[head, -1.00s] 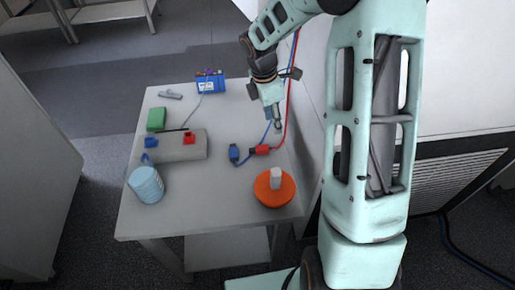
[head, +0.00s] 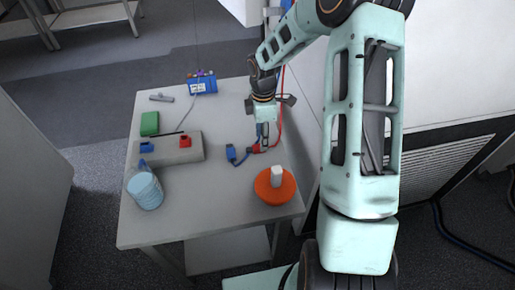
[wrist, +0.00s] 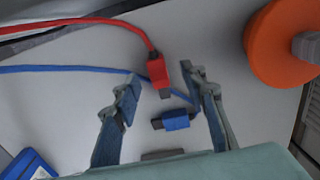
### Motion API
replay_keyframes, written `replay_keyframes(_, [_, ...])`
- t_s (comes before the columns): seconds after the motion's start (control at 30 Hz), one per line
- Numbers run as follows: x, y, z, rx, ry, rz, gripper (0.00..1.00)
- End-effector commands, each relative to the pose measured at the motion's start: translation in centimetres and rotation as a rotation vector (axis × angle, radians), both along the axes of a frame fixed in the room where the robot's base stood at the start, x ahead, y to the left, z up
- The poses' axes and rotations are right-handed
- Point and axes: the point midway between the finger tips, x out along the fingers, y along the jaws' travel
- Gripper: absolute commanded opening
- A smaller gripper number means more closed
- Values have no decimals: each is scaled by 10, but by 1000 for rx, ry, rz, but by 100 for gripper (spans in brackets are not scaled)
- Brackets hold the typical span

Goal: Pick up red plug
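The red plug (wrist: 157,71) lies on the table at the end of a red cable. In the wrist view it is just ahead of my gripper (wrist: 162,82), nearer the right fingertip, and it is not held. In the head view the red plug (head: 254,149) is partly hidden by my gripper (head: 265,146), which hangs above it pointing down. My gripper is open, with a wide gap between the fingers. A blue plug (wrist: 176,121) on a blue cable lies between the fingers in the wrist view, closer to the palm; it also shows in the head view (head: 232,154).
An orange disc (head: 275,187) with a white knob stands near the front right. The front middle is clear.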

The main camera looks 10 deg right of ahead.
Motion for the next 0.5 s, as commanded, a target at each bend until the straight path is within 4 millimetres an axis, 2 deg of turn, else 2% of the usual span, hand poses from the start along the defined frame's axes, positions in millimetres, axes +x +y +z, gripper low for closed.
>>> replay_keyframes(0.3, [4, -2, -39, 0, 3, 2, 39])
replay_keyframes(0.5, [5, -2, -42, -1, -1, 1, 39])
